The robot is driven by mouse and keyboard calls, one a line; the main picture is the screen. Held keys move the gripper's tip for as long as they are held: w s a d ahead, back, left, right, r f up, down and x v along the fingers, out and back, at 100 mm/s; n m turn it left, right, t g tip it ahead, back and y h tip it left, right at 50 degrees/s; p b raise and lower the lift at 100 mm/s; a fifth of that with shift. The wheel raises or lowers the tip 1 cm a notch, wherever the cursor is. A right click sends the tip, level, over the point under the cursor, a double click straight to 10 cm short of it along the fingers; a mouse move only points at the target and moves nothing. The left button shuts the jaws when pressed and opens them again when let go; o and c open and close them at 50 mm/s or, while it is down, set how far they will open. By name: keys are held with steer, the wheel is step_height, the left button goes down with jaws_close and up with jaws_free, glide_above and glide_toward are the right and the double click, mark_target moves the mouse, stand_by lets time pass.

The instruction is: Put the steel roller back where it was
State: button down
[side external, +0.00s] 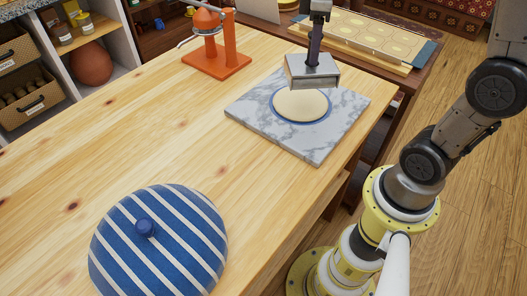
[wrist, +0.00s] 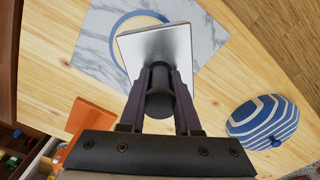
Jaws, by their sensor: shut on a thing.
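My gripper (side external: 315,45) is shut on the dark handle of a steel tool, which I take as the steel roller (side external: 312,70). It looks like a flat, box-like steel head rather than a round roller. In the wrist view, the fingers (wrist: 162,95) clasp the dark round handle, with the shiny steel head (wrist: 160,48) beyond. The head is over the far part of a pale round of dough (side external: 300,107) and partly hides it. I cannot tell whether they touch. The dough lies inside a blue ring on a grey marble slab (side external: 315,144).
An orange stand (side external: 217,62) with posts is at the table's back, left of the slab; it also shows in the wrist view (wrist: 92,118). A blue-and-white striped dome (side external: 160,245) sits at the front left. The wooden table (side external: 130,130) between them is clear. Shelves line the back left.

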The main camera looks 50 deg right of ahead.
steer(key=s+a+r+n, duration=0.1)
steer(key=s+a+n, duration=0.8)
steer(key=s+a, duration=0.7)
steer(key=w+a+f, duration=0.3)
steer(key=w+f, duration=0.1)
steer(key=w+a+f, duration=0.3)
steer(key=w+f, duration=0.1)
steer(key=w, duration=0.1)
steer(key=w+a+f, duration=0.3)
steer(key=w+f, duration=0.1)
steer(key=shift+w+a+f, duration=0.1)
steer(key=shift+w+a, duration=0.05)
steer(key=shift+a, duration=0.1)
steer(key=shift+f, duration=0.35)
steer(key=shift+f, duration=0.25)
